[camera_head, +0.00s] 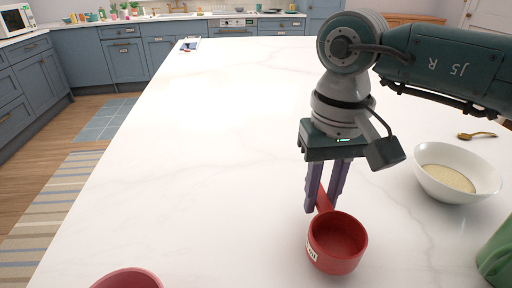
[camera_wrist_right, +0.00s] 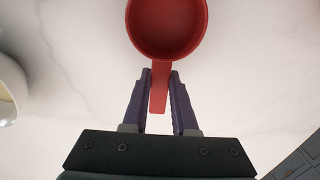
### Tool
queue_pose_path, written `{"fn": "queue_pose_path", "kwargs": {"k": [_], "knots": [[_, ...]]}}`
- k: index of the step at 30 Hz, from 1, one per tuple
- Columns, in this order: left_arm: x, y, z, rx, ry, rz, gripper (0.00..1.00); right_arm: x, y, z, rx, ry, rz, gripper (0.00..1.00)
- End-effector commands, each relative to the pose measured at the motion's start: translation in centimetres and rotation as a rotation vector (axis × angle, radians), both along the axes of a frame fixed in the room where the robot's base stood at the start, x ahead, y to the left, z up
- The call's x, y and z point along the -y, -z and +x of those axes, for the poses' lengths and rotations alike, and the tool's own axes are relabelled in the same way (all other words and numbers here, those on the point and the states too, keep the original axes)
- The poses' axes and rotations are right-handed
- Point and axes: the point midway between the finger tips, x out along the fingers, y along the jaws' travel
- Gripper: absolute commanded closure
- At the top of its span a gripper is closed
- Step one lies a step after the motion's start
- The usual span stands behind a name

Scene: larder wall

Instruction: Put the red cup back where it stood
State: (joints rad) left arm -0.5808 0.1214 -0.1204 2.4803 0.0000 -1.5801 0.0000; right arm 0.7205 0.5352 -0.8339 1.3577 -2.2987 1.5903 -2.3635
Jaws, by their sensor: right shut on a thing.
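The red cup (camera_head: 337,243) is a small round measuring cup with a short straight handle and a white label on its side. It is upright and looks empty, near the front of the white counter in the head view. My right gripper (camera_head: 322,206) points down with its purple fingers shut on the cup's handle. In the right wrist view the cup (camera_wrist_right: 167,25) is at the top, its handle between the fingertips (camera_wrist_right: 160,74). I cannot tell whether the cup's base touches the counter. My left gripper is not in view.
A white bowl (camera_head: 432,182) of pale grain stands to the right, with a golden spoon (camera_head: 477,135) behind it. A green object (camera_head: 497,258) is cut off at the right edge, a reddish round one (camera_head: 128,280) at the bottom left. The counter's (camera_head: 210,150) middle and left are clear.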

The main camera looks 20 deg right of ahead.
Motion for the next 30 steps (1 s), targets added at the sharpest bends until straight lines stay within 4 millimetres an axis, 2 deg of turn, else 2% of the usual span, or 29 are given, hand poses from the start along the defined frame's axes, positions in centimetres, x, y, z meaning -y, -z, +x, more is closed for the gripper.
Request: {"fn": "queue_pose_path", "kwargs": {"k": [1,4,15,16,21,24,30], "knots": [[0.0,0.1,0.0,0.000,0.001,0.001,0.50,-0.1,0.9,-0.1,-0.005,0.002,0.002,1.00],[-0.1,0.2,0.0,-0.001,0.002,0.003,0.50,0.0,1.8,0.0,-0.002,0.001,0.001,1.00],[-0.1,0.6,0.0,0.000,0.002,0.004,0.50,0.0,2.3,0.0,0.001,0.000,0.000,1.00],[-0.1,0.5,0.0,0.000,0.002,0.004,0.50,0.0,2.2,0.0,0.001,0.000,0.000,0.72],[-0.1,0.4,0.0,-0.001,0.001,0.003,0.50,0.0,2.1,0.0,0.000,0.000,0.000,0.52],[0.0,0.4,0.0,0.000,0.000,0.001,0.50,0.0,2.1,0.0,0.000,0.000,0.000,0.44],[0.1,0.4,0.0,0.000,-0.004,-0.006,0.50,0.0,2.1,0.0,0.000,0.000,0.000,0.44]]}}
